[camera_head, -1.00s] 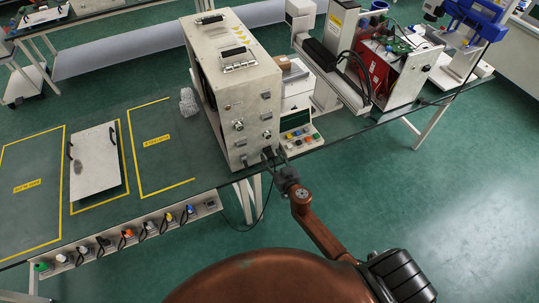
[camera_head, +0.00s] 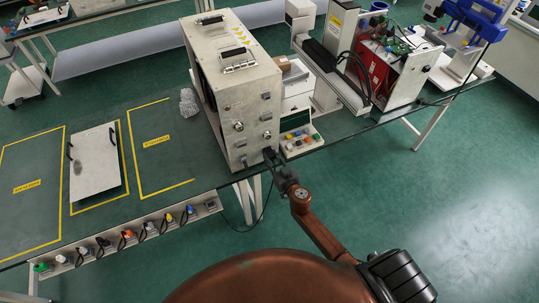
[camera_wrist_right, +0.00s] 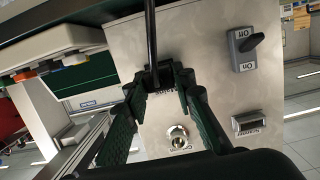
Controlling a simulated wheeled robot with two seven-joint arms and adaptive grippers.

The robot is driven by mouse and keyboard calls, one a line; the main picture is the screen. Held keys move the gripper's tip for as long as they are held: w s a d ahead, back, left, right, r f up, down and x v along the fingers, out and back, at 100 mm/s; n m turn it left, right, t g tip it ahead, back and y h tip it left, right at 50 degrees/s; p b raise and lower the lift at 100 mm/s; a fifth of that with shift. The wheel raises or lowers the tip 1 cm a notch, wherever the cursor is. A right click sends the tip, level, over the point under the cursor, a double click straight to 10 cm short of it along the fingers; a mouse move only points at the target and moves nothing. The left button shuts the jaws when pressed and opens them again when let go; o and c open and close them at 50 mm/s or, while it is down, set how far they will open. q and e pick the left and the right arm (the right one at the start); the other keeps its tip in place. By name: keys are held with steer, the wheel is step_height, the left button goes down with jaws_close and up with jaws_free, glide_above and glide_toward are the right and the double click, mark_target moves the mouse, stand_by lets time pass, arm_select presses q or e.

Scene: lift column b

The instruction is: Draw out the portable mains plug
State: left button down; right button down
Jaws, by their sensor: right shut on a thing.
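The black mains plug (camera_wrist_right: 157,80) is at the panel of the tall grey metal cabinet (camera_head: 236,100), beside a partly covered label. Its black cable (camera_wrist_right: 151,35) runs up out of the wrist view. My right gripper (camera_wrist_right: 158,84) is shut on the plug, one green-lined finger on each side. In the head view my right gripper (camera_head: 271,157) is at the cabinet's lower right front corner, and the plug is mostly hidden there. I cannot tell whether the plug sits fully in its socket. My left gripper is not in view.
The panel has a rotary switch (camera_wrist_right: 246,44) and a round metal connector (camera_wrist_right: 178,137). A device with coloured buttons (camera_head: 300,140) stands close on the right. A rail of several small plugs (camera_head: 128,236) runs along the bench front. A dark cable hangs below the bench.

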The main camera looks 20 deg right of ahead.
steer(key=shift+s+f, duration=0.1)
steer(key=shift+s, duration=0.05)
stand_by(0.6)
steer(key=shift+s, duration=0.3)
steer(key=shift+s, duration=0.25)
steer(key=s, duration=0.6)
steer(key=shift+s, duration=0.2)
stand_by(0.8)
